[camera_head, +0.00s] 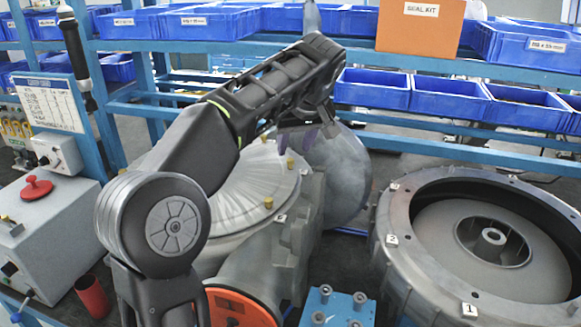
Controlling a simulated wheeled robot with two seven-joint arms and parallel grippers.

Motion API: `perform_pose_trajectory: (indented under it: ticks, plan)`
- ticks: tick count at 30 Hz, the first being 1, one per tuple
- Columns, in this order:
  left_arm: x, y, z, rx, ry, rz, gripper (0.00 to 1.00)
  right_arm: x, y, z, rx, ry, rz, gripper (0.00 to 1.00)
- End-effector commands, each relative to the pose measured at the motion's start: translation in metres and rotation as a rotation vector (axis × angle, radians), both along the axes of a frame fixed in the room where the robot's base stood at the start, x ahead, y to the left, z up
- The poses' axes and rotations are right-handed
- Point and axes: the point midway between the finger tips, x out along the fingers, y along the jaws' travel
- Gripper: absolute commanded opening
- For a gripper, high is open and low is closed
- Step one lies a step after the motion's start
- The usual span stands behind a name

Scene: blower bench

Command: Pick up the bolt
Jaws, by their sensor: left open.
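Small brass-coloured bolt heads stand around the rim of the grey round cover, one at the right (290,163) and one at the front (268,202). Several grey bolts stand in a blue block at the bottom edge, one of them at its back left (326,291). I cannot tell which bolt the task means. My left gripper (308,140) is above the far side of the cover, beyond the brass bolts. It is open, its purple-tinted fingers partly hidden by my arm; I see nothing held. My right gripper is out of view.
A large open blower housing (395,262) stands at the right. A grey box with a red knob (37,187) and a red cup (93,297) are at the left. Shelves with blue bins (372,90) and an orange seal kit box (420,30) cross the back.

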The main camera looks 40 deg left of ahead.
Motion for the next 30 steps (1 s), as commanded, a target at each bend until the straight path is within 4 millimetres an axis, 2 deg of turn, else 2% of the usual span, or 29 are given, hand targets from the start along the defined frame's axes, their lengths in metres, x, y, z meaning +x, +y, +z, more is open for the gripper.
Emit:
perform_pose_trajectory:
  ticks: [10,14,17,21,30]
  plan:
    - [0.001,0.001,-0.003,0.0,0.0,0.0,0.41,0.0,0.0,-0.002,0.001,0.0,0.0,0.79]
    - [0.004,0.006,-0.017,0.001,0.003,0.001,0.41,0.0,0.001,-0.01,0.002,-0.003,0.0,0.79]
    - [0.007,0.011,-0.024,0.0,0.005,0.0,0.41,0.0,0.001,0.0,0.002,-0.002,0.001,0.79]
    - [0.013,0.018,-0.041,0.0,0.003,-0.001,0.41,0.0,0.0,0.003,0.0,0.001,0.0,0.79]
    - [0.015,0.02,-0.046,-0.001,0.001,0.0,0.41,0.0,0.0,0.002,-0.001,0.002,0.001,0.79]
